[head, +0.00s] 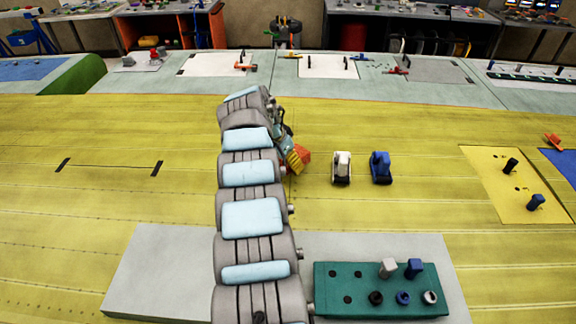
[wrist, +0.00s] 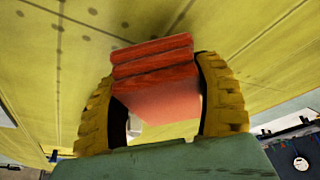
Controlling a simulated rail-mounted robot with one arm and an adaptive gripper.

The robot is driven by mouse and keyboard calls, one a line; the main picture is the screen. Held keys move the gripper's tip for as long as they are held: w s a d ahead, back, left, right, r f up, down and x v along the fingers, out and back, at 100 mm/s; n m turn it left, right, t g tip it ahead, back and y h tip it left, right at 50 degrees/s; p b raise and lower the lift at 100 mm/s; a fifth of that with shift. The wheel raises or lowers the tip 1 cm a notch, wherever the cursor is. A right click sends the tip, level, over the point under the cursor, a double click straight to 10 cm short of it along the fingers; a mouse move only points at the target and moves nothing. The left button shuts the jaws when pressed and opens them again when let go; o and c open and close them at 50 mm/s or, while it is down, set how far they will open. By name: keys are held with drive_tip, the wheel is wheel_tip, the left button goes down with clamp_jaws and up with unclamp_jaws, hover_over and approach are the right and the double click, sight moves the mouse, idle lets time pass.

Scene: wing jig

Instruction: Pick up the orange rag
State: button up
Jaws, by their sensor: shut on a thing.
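The orange rag (wrist: 155,75) is a red-orange folded bundle in the wrist view. It sits between the two yellow ridged fingers of my gripper (wrist: 165,100), which are shut on it. In the head view the orange rag (head: 303,155) shows at the end of my arm, right of the arm's far links. My gripper (head: 297,160) is partly hidden there by the arm and the rag. From these views I cannot tell whether the rag touches the yellow surface.
A white-and-black tool (head: 342,167) and a blue tool (head: 381,167) stand on the yellow wing right of my gripper. A green block (head: 340,290) with pegs and holes lies in front on a grey panel (head: 150,275).

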drive_tip(key=shift+r+p, duration=0.45)
drive_tip(key=shift+p, duration=0.2)
drive_tip(key=p, duration=0.2)
drive_tip(key=r+p, duration=0.1)
drive_tip(key=p, duration=0.1)
drive_tip(key=shift+s+d, duration=0.15)
drive_tip(key=shift+s, duration=0.05)
drive_tip(key=s+r+p, duration=0.1)
drive_tip(key=p, duration=0.6)
drive_tip(key=shift+s, duration=0.15)
drive_tip(key=shift+s+a, duration=0.15)
drive_tip(key=shift+a, duration=0.05)
drive_tip(key=s+r+p, duration=0.7)
drive_tip(key=s+p, duration=0.2)
drive_tip(key=s, duration=0.3)
drive_tip(key=shift+r+p, duration=0.15)
drive_tip(key=shift+p, duration=0.25)
drive_tip(key=shift+d, duration=0.1)
